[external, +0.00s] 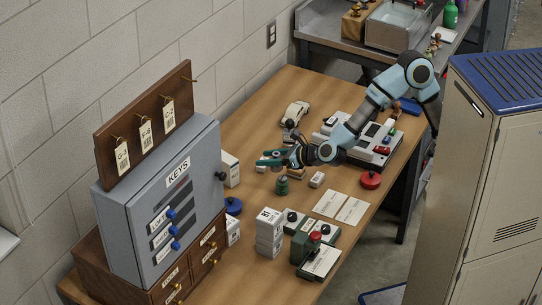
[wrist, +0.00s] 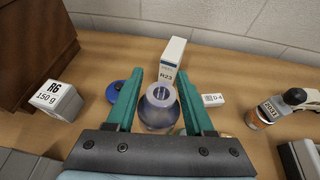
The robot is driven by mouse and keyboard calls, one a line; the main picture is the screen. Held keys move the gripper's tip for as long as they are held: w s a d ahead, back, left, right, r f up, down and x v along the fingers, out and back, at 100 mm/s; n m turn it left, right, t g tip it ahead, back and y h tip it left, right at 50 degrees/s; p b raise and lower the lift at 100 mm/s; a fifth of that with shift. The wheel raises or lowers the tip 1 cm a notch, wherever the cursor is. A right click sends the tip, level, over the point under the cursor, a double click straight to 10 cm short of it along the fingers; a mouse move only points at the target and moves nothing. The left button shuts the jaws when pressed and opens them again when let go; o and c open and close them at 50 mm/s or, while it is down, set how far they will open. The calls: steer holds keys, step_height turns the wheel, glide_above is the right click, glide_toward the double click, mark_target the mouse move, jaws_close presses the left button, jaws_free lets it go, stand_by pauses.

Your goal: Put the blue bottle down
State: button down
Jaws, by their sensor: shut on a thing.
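My gripper (external: 268,160) is over the wooden table, its teal fingers pointing left in the external view. In the wrist view, the fingers (wrist: 162,88) stand on either side of a translucent bluish-purple bottle (wrist: 158,112) and are shut on it. Its pale round neck faces the camera. The lower part of the bottle is hidden by the gripper body, so I cannot tell whether its base touches the table. In the external view the bottle cannot be made out clearly; a small green object (external: 282,187) shows just below the fingers.
A white R23 box (wrist: 173,62) stands beyond the bottle, with a blue round object (wrist: 117,90) to its left. An R6 box (wrist: 56,98) is farther left. A D4 block (wrist: 213,100) and a labelled jar (wrist: 265,112) are right. The grey key cabinet (external: 165,210) stands at left.

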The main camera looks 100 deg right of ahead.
steer(key=s+a+r+m+g+h+b, duration=0.3)
steer(key=s+r+m+g+h+b, duration=0.15)
steer(key=s+r, duration=0.25)
steer(key=shift+m+g+y, duration=0.45)
step_height(320, 180, down, 17)
steer(key=shift+f+p, duration=0.2)
steer(key=shift+p, duration=0.3)
steer(key=shift+f, duration=2)
steer(key=shift+f, duration=0.2)
steer(key=shift+c, duration=1.4)
jaws_free()
steer(key=shift+r, duration=0.1)
